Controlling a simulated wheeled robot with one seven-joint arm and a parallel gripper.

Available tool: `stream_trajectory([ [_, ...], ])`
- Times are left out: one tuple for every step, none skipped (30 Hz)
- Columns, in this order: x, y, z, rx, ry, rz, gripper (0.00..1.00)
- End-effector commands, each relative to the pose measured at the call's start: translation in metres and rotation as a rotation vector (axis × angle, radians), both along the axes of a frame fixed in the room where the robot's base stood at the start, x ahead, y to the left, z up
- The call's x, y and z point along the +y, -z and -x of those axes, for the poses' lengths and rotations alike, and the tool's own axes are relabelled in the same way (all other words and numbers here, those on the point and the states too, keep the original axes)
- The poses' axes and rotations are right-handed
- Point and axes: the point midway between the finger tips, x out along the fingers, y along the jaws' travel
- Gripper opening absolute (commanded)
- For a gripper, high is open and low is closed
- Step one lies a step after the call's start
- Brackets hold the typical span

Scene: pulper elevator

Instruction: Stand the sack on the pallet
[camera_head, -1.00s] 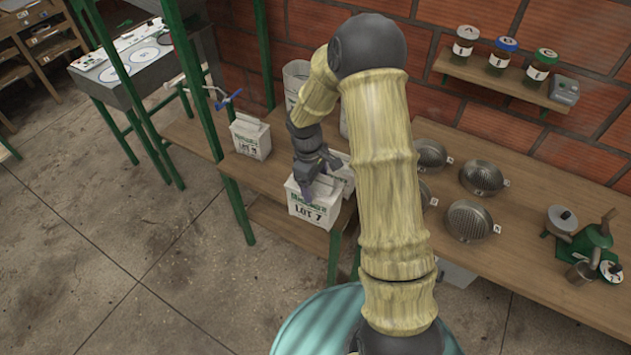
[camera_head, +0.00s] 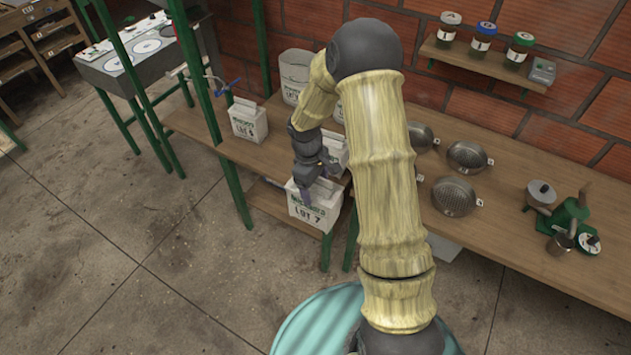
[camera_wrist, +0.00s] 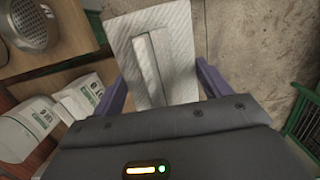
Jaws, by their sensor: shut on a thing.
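A white sack marked LOT 7 (camera_head: 313,210) is upright in my gripper (camera_head: 318,188) at the front edge of the wooden bench. In the wrist view the top of the sack (camera_wrist: 153,55) fills the space between the two purple fingers, which are shut on its sides. The sack appears held just off or beyond the bench edge; whether its base touches anything is hard to tell. No pallet is recognisable in these views.
Other sacks stand on the bench (camera_head: 190,125): one at the left (camera_head: 249,120), others behind my gripper. Round metal sieves (camera_head: 455,196) and a green grinder (camera_head: 570,215) are at the right. Green posts (camera_head: 199,80) rise at the left. The concrete floor (camera_head: 130,260) at the front left is clear.

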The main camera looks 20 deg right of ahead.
Motion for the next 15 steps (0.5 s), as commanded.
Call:
stream_trajectory([
  [0.0, 0.008, -0.001, -0.001, 0.017, -0.002, 0.06],
  [0.0, 0.011, -0.001, -0.002, 0.029, -0.002, 0.06],
  [-0.001, 0.016, -0.001, -0.002, 0.043, -0.003, 0.06],
  [0.0, 0.021, -0.001, -0.002, 0.056, -0.004, 0.06],
  [-0.001, 0.026, -0.001, -0.003, 0.069, -0.004, 0.06],
  [-0.001, 0.032, -0.001, -0.004, 0.087, -0.005, 0.06],
  [-0.001, 0.037, -0.001, -0.003, 0.101, -0.005, 0.06],
  [-0.001, 0.043, -0.001, -0.004, 0.116, -0.006, 0.06],
  [-0.001, 0.05, -0.001, -0.005, 0.137, -0.007, 0.06],
  [-0.001, 0.057, 0.0, -0.004, 0.154, -0.008, 0.06],
  [-0.001, 0.063, 0.0, -0.005, 0.171, -0.008, 0.06],
  [0.0, 0.072, 0.001, -0.005, 0.197, -0.01, 0.06],
  [-0.001, 0.08, 0.002, -0.005, 0.217, -0.01, 0.06],
  [0.0, 0.088, 0.003, -0.005, 0.238, -0.011, 0.06],
  [-0.001, 0.1, 0.005, -0.004, 0.272, -0.011, 0.06],
])
